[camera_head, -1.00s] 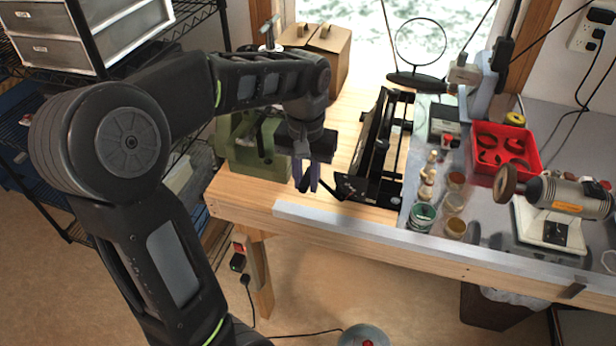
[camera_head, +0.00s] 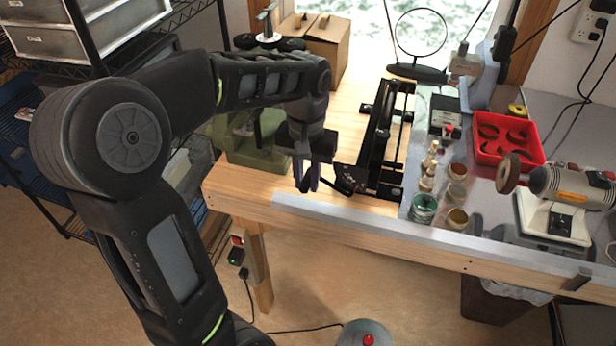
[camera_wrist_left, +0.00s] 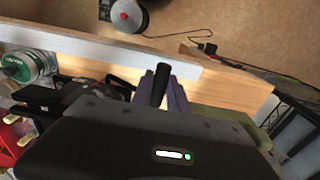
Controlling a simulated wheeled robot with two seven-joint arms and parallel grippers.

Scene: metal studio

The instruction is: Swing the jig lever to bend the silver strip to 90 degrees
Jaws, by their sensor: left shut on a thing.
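The black bending jig (camera_head: 378,150) stands on the wooden bench with its long frame running front to back. My left gripper (camera_head: 306,184) is at the jig's front left, close to the bench's front edge. Its purple-grey fingers are shut on the black lever handle, which shows between them in the left wrist view as a dark rod (camera_wrist_left: 159,86). A dark lever arm (camera_head: 338,184) runs from the fingers to the jig's front end. I cannot make out the silver strip or its bend angle. My right gripper is not in view.
A green vise-like block (camera_head: 255,140) stands left of the gripper, with a cardboard box (camera_head: 325,45) behind. Jars (camera_head: 423,208), a red tray (camera_head: 505,138) and a bench grinder (camera_head: 570,190) fill the right side. A metal strip (camera_head: 400,228) edges the bench front.

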